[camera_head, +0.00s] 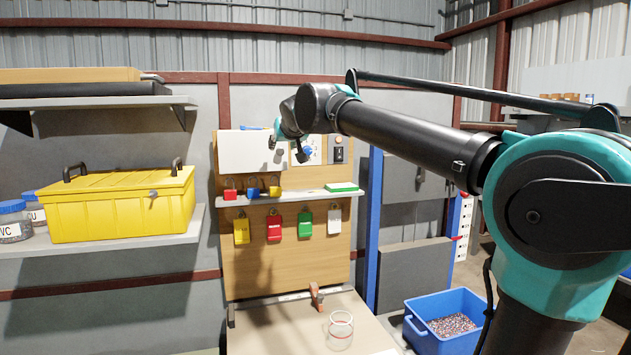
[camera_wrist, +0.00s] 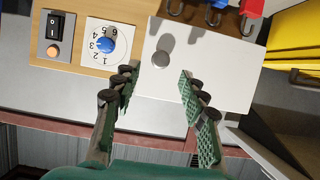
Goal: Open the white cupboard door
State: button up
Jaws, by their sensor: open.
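The white cupboard door (camera_head: 243,153) is a flat white panel at the upper left of the wooden board, and it looks shut. In the wrist view the door (camera_wrist: 215,62) fills the upper middle, with a round grey knob (camera_wrist: 161,59) near its left edge. My gripper (camera_wrist: 158,82) is open and empty, with green padded fingers on either side of the picture space just below the knob. The fingers do not touch the knob. In the head view my gripper (camera_head: 288,148) is in front of the door's right edge, and the knob is hidden or too small to see.
A numbered dial with a blue knob (camera_wrist: 105,41) and a black switch (camera_wrist: 55,23) sit beside the door. A yellow toolbox (camera_head: 120,208) stands on the left shelf. A glass jar (camera_head: 341,330) stands on the bench.

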jog(key=v, duration=1.2)
jog(key=w+d+f+h, duration=0.1)
jog(key=d+f, duration=0.2)
jog(key=f, duration=0.3)
jog(key=w+d+f+m+g+h, duration=0.1)
jog(key=d+f, duration=0.2)
jog(key=f, duration=0.4)
jog(key=shift+d+f, duration=0.15)
jog(key=shift+d, duration=0.25)
